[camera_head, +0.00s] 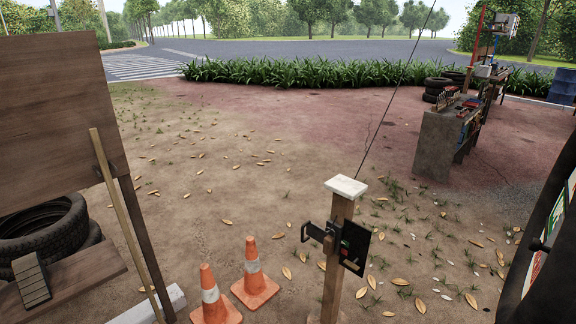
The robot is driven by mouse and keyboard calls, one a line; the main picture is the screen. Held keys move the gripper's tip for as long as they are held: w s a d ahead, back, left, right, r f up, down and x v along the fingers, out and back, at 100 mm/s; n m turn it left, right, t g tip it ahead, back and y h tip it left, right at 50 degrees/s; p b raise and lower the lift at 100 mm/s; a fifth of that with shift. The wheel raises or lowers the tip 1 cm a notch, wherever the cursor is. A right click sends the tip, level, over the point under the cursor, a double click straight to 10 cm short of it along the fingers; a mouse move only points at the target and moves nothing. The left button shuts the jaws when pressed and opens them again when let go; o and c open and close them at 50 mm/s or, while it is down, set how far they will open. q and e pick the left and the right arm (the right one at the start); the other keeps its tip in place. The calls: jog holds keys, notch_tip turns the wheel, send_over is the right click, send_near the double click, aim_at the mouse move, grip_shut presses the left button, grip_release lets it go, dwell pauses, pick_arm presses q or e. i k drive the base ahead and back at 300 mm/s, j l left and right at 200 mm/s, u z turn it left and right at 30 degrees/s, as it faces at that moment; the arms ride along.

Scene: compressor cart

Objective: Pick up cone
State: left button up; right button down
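Two orange traffic cones with white bands stand upright on the dirt at the bottom of the head view, left of centre. The nearer cone (210,290) is cut off at its base by the bottom edge of the picture. The other cone (254,272) stands just behind it to the right, with its square base in full view. Neither of my grippers is in view, so I cannot see anything held.
A wooden post (338,275) with a black device stands right of the cones. Left are a wooden board (55,115), stacked tires (45,232) and a leaning plank (120,215). A dark rounded object (540,270) fills the right edge. Leaf-strewn ground behind the cones is open.

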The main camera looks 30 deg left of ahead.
aim_at(216, 308)
jog(key=u, duration=1.6)
